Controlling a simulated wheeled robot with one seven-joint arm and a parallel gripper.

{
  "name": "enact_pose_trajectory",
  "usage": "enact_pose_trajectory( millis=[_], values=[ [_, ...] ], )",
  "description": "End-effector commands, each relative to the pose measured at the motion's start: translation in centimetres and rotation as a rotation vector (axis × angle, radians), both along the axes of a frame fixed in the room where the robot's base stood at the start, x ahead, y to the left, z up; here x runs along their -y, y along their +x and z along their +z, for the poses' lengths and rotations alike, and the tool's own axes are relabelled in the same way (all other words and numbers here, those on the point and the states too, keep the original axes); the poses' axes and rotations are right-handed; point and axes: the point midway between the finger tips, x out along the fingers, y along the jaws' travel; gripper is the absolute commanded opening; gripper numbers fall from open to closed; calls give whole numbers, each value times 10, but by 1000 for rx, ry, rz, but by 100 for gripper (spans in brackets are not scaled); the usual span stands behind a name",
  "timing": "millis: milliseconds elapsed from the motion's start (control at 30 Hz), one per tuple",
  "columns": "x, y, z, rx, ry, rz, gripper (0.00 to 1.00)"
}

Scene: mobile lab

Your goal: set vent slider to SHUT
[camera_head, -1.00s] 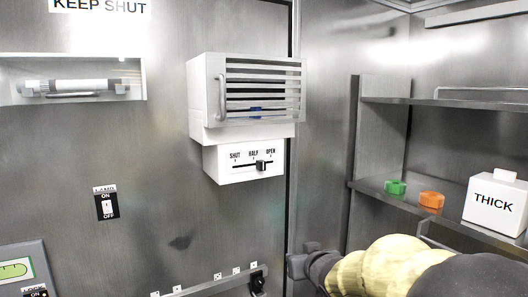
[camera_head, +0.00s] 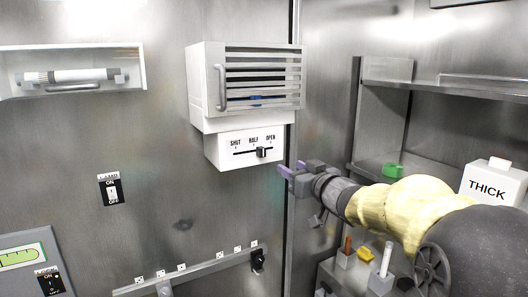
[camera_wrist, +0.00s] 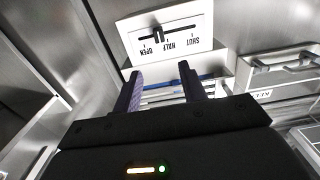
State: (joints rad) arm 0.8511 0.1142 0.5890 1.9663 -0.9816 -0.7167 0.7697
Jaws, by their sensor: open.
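The vent slider's white panel (camera_head: 222,153) sits under the louvred vent box and carries the labels SHUT, HALF and OPEN from left to right. Its black slider knob (camera_head: 261,152) stands between HALF and OPEN. In the wrist view the panel (camera_wrist: 200,42) appears upside down, with the knob (camera_wrist: 157,34) towards the OPEN side. My gripper (camera_head: 288,171) is just right of and below the panel in the head view, apart from the knob. In the wrist view its two fingers (camera_wrist: 160,72) are spread, with nothing between them.
The white vent box (camera_head: 207,85) with a handle juts out above the panel. A lamp switch (camera_head: 110,189) is on the wall at left, and a hook rail (camera_head: 200,265) runs below. Shelves at right hold a green block (camera_head: 393,170) and a white THICK container (camera_head: 490,186).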

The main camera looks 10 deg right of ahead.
Motion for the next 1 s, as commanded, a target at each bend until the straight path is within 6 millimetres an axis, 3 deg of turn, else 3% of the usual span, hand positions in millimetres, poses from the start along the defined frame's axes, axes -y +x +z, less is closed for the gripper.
enact_pose_trajectory(
  millis=[1000],
  values=[
    [-49, 144, 1, -3, 2, 3, 42]
  ],
)
